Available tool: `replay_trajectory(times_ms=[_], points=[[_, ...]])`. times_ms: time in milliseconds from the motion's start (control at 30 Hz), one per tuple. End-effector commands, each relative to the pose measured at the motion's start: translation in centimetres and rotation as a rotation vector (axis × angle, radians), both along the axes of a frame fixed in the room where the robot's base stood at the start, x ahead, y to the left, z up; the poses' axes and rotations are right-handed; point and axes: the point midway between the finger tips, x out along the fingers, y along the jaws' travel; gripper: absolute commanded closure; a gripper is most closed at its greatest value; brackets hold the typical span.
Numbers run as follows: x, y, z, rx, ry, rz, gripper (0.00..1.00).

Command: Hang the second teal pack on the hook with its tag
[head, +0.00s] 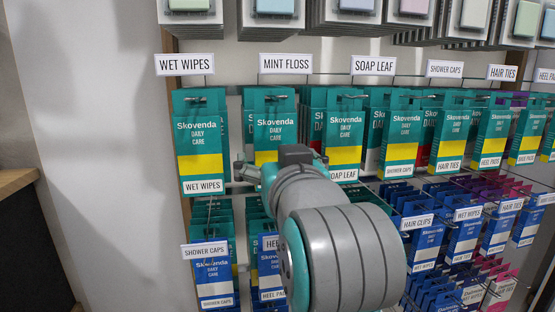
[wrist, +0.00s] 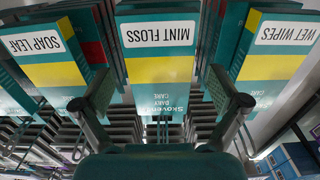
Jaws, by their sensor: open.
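The teal mint floss pack (head: 270,128) with a yellow band hangs in the rack below the white MINT FLOSS tag (head: 285,63). Its lower part is hidden by my arm in the head view. In the wrist view, which is upside down, this pack (wrist: 158,70) shows its MINT FLOSS label between my fingers. My gripper (wrist: 163,88) is open, with one finger on each side of the pack; I cannot tell whether they touch it. A teal wet wipes pack (head: 200,135) hangs to the left under the WET WIPES tag (head: 185,64), and a soap leaf pack (head: 344,130) to the right.
More teal packs (head: 402,125) hang close together to the right. Blue packs (head: 213,278) hang in the rows below. Boxed goods (head: 272,14) hang above. A bare wall (head: 90,130) and a dark counter (head: 30,240) are at the left.

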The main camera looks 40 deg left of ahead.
Motion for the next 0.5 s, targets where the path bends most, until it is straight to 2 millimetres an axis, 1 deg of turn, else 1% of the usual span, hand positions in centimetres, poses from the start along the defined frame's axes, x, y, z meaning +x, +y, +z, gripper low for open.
replay_trajectory(times_ms=[167, 500], points=[[-1.0, -1.2, 0.1, 0.002, -0.001, 0.0, 0.03], [-5.2, -6.2, 0.1, 0.002, -0.002, 0.0, 0.03]])
